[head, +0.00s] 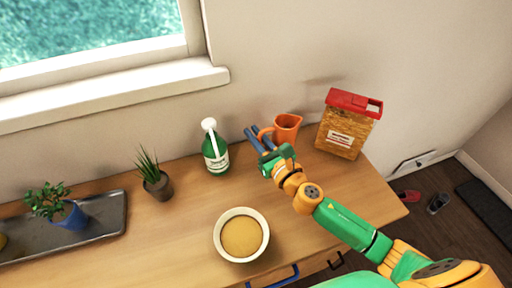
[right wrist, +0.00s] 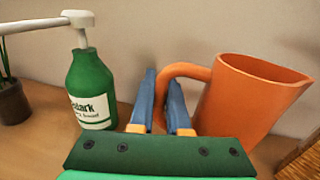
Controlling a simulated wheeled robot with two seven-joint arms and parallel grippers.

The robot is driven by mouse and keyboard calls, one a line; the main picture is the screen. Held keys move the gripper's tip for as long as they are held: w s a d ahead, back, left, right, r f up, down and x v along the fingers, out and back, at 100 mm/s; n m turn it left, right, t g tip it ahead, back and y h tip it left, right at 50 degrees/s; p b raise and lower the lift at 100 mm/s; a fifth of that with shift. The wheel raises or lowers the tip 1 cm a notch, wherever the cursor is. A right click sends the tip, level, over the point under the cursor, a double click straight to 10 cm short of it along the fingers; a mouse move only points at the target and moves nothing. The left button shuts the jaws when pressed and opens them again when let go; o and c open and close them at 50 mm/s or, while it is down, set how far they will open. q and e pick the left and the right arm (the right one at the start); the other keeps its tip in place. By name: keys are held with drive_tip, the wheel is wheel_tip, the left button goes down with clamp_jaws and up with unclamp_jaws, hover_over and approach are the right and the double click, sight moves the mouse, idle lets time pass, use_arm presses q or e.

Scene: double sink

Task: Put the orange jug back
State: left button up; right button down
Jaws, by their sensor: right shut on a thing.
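The orange jug (head: 288,127) stands near the wall at the back of the wooden counter, between the green soap bottle and the cereal-like box. It also shows large in the right wrist view (right wrist: 245,100), slightly tilted in the picture, with its handle to the left. My right gripper (head: 257,140) reaches in from the right; its blue fingers (right wrist: 163,100) are shut on the jug's handle. Whether the jug's base touches the counter is hidden behind the gripper. My left gripper is not in view.
A green pump bottle (head: 216,157) stands left of the jug, a brown box with red lid (head: 347,128) right of it. A cream bowl (head: 241,236) sits in front. A small plant (head: 155,180) and a dark tray (head: 103,216) are further left. Clear counter lies between bowl and bottle.

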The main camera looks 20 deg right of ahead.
drive_tip(key=f+b, duration=0.1)
drive_tip(key=f, duration=0.1)
drive_tip(key=w+f+b, duration=0.1)
drive_tip(key=f, duration=0.1)
drive_tip(key=shift+f+b, duration=0.3)
drive_tip(key=shift+b, duration=0.05)
drive_tip(key=shift+d, duration=0.1)
drive_tip(key=shift+f, duration=0.15)
drive_tip(key=c, duration=0.9)
unclamp_jaws()
drive_tip(key=shift+r, duration=0.2)
